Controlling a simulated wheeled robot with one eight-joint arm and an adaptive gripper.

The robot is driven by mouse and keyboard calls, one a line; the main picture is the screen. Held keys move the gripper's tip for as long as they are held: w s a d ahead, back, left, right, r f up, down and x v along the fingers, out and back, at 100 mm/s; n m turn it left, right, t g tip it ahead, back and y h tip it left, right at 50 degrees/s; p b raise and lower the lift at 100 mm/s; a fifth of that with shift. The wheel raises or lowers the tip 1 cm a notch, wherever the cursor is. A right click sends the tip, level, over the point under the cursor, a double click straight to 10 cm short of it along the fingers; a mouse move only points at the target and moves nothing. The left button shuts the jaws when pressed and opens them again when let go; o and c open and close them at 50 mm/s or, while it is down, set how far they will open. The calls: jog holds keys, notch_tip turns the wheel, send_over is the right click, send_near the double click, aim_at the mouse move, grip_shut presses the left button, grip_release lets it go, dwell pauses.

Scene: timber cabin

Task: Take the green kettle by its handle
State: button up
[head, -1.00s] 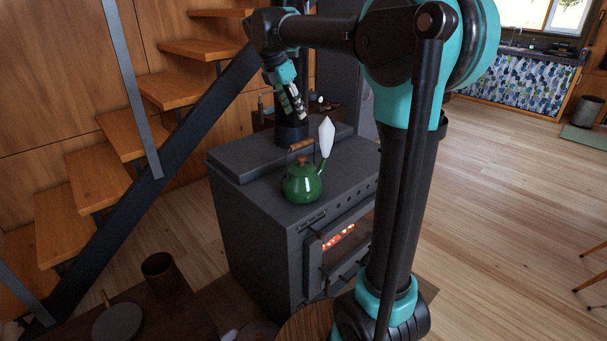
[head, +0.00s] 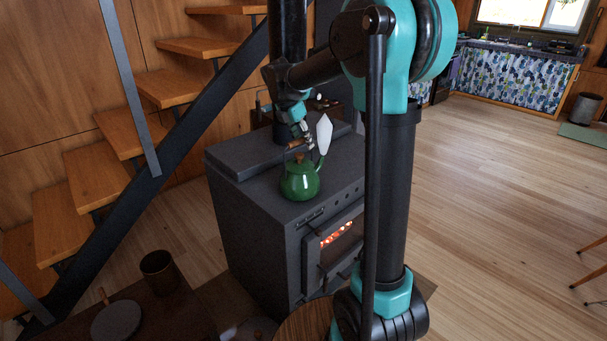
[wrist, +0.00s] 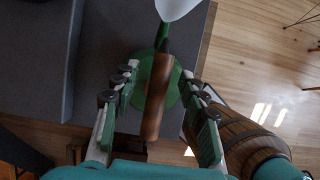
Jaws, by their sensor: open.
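The green kettle (head: 299,186) stands upright on top of the dark stove (head: 240,185). Its wooden handle (head: 295,144) arches above the lid, and its spout points up and right with a white pointed shape (head: 324,133) at its end. My gripper (head: 305,137) is just above and behind the kettle, near the handle. In the wrist view my gripper (wrist: 160,76) is open, with one finger on each side of the brown handle (wrist: 156,95). Gaps show between handle and fingers. The green body (wrist: 172,92) is partly hidden under the handle.
A fire glows behind the stove's front door (head: 338,236). A wooden barrel (wrist: 245,143) stands on the floor by the stove. A dark table (head: 180,315) with a mug (head: 158,268) is at the lower left. Stairs (head: 95,190) rise at left. The floor at right is mostly clear.

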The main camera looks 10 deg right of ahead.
jog(key=shift+w+d+f, duration=0.1)
jog(key=shift+d+f, duration=0.05)
jog(key=shift+f, duration=0.3)
grip_shut()
